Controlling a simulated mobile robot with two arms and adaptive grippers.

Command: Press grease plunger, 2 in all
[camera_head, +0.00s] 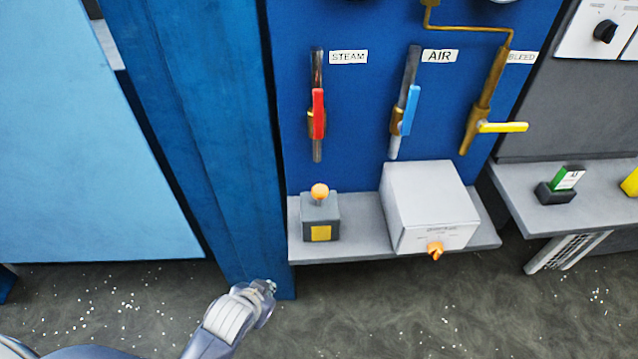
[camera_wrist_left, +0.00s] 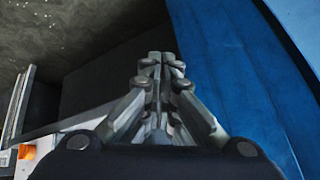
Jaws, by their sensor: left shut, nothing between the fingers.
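The grease plunger (camera_head: 320,192) has an orange round knob on a grey box (camera_head: 320,218) with a yellow square on its front. It stands at the left end of a grey shelf (camera_head: 365,250). My left gripper (camera_head: 268,288) is below and left of the box, in front of the blue post, apart from the plunger. In the left wrist view my left gripper (camera_wrist_left: 160,62) has its fingers together, with nothing between them. My right gripper does not show.
A white box with an orange knob (camera_head: 435,210) stands to the right on the shelf. Above are a red STEAM lever (camera_head: 318,112), a blue AIR lever (camera_head: 411,110) and a yellow BLEED lever (camera_head: 503,127). A blue post (camera_head: 215,150) rises at the left. Open floor lies below.

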